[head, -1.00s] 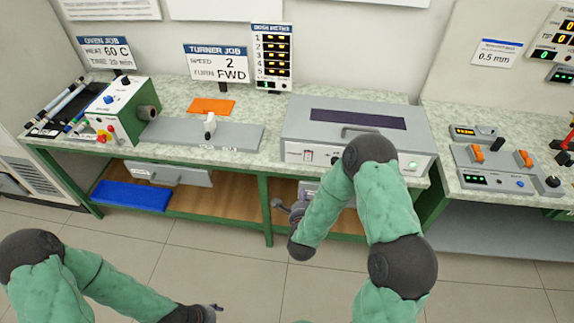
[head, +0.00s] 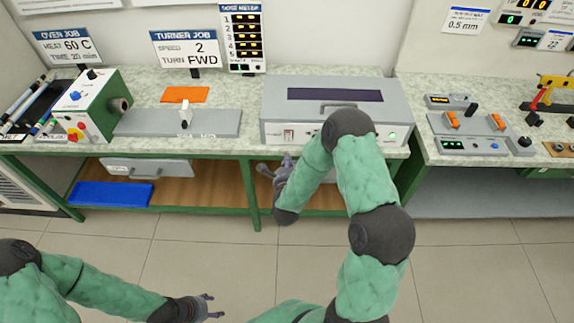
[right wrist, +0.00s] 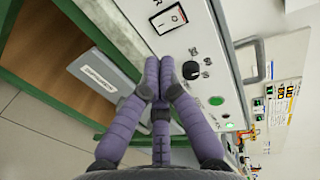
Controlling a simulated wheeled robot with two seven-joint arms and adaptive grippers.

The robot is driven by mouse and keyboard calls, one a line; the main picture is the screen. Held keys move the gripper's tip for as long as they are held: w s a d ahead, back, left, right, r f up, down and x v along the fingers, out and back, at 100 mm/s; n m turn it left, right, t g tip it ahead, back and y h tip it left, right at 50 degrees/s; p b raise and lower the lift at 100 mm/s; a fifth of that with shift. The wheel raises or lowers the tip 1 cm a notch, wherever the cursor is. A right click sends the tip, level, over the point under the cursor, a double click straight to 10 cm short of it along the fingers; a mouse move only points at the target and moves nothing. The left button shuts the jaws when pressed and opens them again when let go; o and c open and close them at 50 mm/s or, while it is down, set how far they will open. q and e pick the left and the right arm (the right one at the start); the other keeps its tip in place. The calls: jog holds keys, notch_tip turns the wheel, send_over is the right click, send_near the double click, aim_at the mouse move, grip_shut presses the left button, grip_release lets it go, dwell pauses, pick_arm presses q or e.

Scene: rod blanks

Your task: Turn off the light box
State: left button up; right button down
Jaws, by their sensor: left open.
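A grey box with a dark window in its top (head: 275,97), which I take as the light box, stands on the bench. In the right wrist view its white front panel (right wrist: 212,70) carries a rocker switch with a red mark (right wrist: 168,18), a black knob (right wrist: 191,70) and a lit green lamp (right wrist: 230,125). I cannot tell the rocker's position. My right gripper (head: 278,167) is before the panel's lower left; its fingertips (right wrist: 159,75) are together, empty, and seem apart from the panel. My left gripper (head: 212,307) is open and empty, low over the floor.
A green machine (head: 97,115) and a grey plate (head: 145,124) stand left on the bench. A blue tray (head: 110,194) and a grey drawer-like case (head: 145,167) are below. A second bench (head: 470,167) with control boxes stands right. The floor in front is clear.

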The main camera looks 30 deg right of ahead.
aim_at(288, 136)
jog(key=x, duration=0.3)
jog(key=b+x, duration=0.1)
jog(key=x, duration=0.2)
jog(key=r+x, duration=0.1)
jog(key=x, duration=0.2)
jog(key=shift+r, duration=0.1)
jog(key=shift+w+d+r+b, duration=0.1)
jog(key=shift+w+d+b, duration=0.2)
jog(key=shift+b, duration=0.4)
jog(key=shift+w+r, duration=0.1)
